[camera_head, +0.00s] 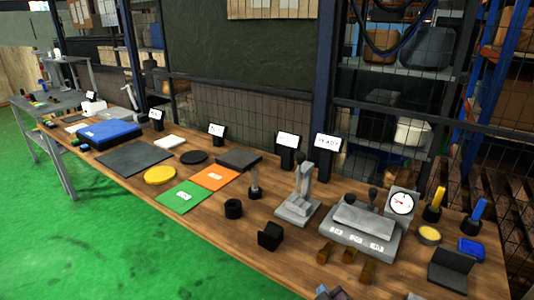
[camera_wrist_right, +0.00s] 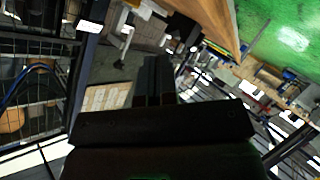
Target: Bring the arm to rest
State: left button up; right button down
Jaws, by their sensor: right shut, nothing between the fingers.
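My right gripper (camera_wrist_right: 157,66) shows in the right wrist view as two dark fingers side by side above a wide black body. The fingers are together with nothing between them. They are clear of the bench and touch nothing that I can see. In the head view, a small dark grey shape at the bottom edge is cut off, and I cannot tell if it is part of the right gripper. My left gripper shows in neither view.
A long wooden workbench (camera_head: 262,228) holds a grey press stand (camera_head: 297,209), a grey fixture with a dial gauge (camera_head: 401,204), an orange mat (camera_head: 216,177), a green mat (camera_head: 182,196) and a blue case (camera_head: 108,134). Green floor (camera_head: 90,240) lies free in front. Wire-mesh shelving stands behind.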

jog(key=s+d+f+m+g, duration=0.1)
jog(key=s+d+f+m, duration=0.2)
jog(key=s+d, duration=0.3)
jog(key=s+d+f+m+g+h, duration=0.1)
jog(key=s+d+f+m, duration=0.3)
jog(key=s, duration=1)
jog(key=d+m, duration=0.1)
jog(key=d, duration=0.2)
jog(key=shift+d+h, duration=0.15)
jog(key=shift+h, duration=0.15)
jog(key=shift+w+r, duration=0.1)
